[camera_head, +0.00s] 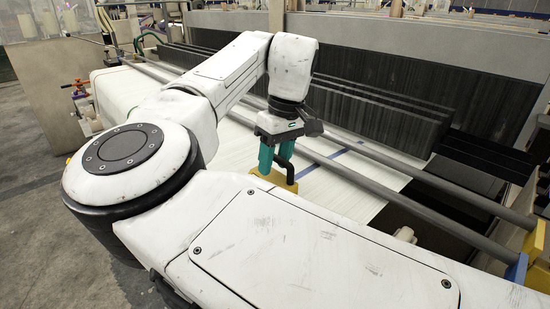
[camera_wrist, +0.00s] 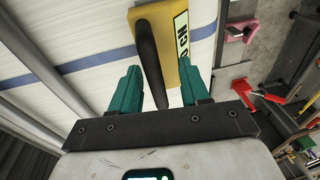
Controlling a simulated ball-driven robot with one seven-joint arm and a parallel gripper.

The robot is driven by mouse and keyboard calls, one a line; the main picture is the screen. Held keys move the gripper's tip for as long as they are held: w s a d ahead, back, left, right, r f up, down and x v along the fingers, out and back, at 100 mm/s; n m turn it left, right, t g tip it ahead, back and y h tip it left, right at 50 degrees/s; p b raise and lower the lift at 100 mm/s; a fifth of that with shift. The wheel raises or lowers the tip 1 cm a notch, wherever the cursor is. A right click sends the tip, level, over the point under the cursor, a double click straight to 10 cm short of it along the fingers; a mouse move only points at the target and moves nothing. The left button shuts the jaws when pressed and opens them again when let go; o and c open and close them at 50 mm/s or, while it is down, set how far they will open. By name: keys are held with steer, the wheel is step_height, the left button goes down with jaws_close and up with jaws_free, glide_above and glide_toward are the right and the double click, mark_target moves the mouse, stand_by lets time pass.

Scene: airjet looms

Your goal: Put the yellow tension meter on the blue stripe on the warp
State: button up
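The yellow tension meter (camera_head: 262,182) is at the warp below my gripper (camera_head: 276,158), partly hidden by the fingers and my arm. In the wrist view its yellow body (camera_wrist: 175,42), with a lettered label and a black handle (camera_wrist: 147,50), shows between and beyond the teal fingers (camera_wrist: 160,87). The fingers stand apart around the handle, with a gap visible on the right side; a firm grip is not evident. The blue stripe (camera_head: 335,154) crosses the white warp (camera_head: 345,190) and lines up with the meter. In the wrist view the stripe (camera_wrist: 82,62) passes behind it. Contact with the warp is unclear.
Long grey bars (camera_head: 400,170) run across the loom beyond my gripper. Dark heddle frames (camera_head: 375,95) stand behind them. In the wrist view, a grey floor with a red stand (camera_wrist: 276,90) and a pink part (camera_wrist: 243,29) lies right of the warp edge.

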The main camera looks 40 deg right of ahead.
step_height(320, 180, up, 12)
steer(key=s+d, duration=0.1)
steer(key=shift+d, duration=0.3)
stand_by(0.3)
